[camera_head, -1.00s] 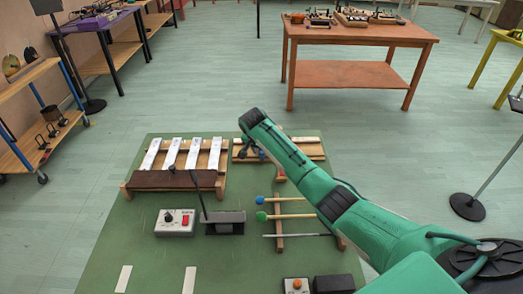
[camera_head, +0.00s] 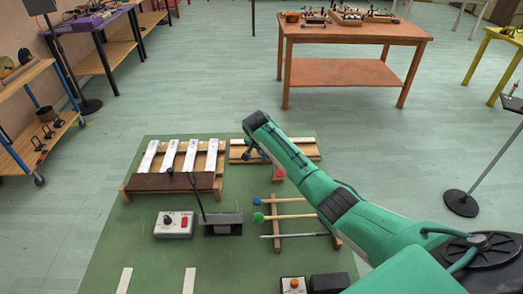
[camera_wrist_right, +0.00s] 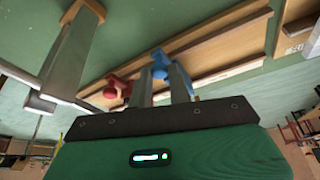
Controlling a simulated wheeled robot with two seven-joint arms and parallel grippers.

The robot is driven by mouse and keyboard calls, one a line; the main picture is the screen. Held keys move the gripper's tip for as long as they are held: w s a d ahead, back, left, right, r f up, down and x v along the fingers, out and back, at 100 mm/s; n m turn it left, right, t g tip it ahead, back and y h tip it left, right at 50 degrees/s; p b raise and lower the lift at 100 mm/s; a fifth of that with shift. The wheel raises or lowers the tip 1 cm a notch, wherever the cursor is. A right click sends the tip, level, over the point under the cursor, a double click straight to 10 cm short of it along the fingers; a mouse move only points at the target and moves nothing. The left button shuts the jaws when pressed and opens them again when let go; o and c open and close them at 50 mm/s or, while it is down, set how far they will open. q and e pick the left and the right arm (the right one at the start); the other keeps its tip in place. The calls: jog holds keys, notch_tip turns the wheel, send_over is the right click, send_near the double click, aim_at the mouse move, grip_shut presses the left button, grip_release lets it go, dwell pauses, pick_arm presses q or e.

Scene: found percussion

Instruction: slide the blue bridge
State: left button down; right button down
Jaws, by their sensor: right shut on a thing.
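The blue bridge (camera_wrist_right: 161,72) shows in the right wrist view between the two grey fingers of my right gripper (camera_wrist_right: 160,84), which is shut on it. It is at the long wooden board (camera_wrist_right: 205,42). A red bridge (camera_wrist_right: 117,88) is just left of the fingers, close to the board's edge. In the head view the board (camera_head: 303,151) lies at the back right of the green mat, partly behind my right arm. My right fingertips are mostly hidden there by the arm. My left gripper is not in view.
On the green mat (camera_head: 120,228) are a rack with white bars (camera_head: 188,157), a grey control box (camera_head: 174,224), a dark stand (camera_head: 222,225) and mallets on a wooden rack (camera_head: 277,230). An orange table (camera_head: 350,33) stands beyond. Open floor surrounds the mat.

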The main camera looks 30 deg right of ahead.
jog(key=shift+d, duration=0.15)
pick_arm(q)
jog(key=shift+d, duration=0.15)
pick_arm(e)
jog(key=c, duration=1.3)
grip_release()
jog(key=shift+s+d, duration=0.1)
jog(key=shift+s, duration=0.05)
jog(key=shift+a+r, duration=0.25)
jog(key=shift+r, duration=0.25)
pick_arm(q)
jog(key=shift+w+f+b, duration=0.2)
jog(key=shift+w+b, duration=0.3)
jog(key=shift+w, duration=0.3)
pick_arm(e)
jog(key=v, duration=1.2)
jog(key=shift+s+a+r, duration=0.1)
jog(key=shift+s+r, duration=0.1)
jog(key=shift+r, duration=0.15)
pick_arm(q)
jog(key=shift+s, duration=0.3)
